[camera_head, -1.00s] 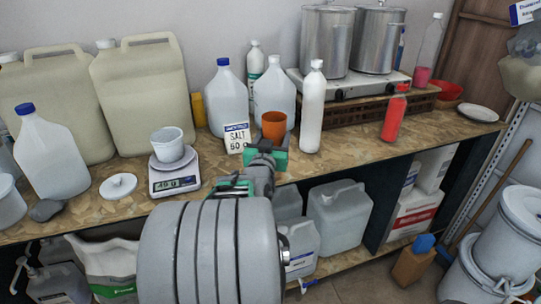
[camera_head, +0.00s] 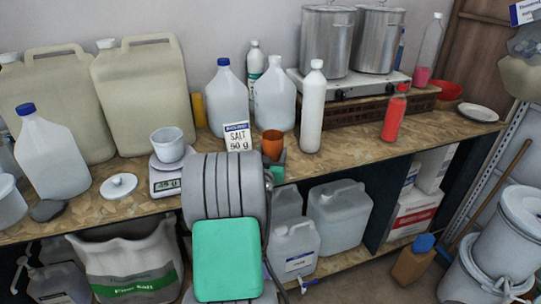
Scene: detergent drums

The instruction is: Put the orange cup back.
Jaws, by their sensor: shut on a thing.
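The orange cup (camera_head: 272,144) shows in the head view near the front edge of the worktop, just right of the "SALT" sign. Its upper part and rim are visible and it looks roughly upright. My gripper (camera_head: 274,160) is shut on it; my own arm mostly hides the fingers and the cup's lower part. I cannot tell whether the cup touches the worktop.
A scale (camera_head: 166,178) holding a white cup (camera_head: 168,144) stands to the left. The "SALT 60 g" sign (camera_head: 237,138) is close beside the orange cup. A white bottle (camera_head: 312,110) and a red bottle (camera_head: 393,117) stand to the right. An open salt bag (camera_head: 125,255) sits below the worktop.

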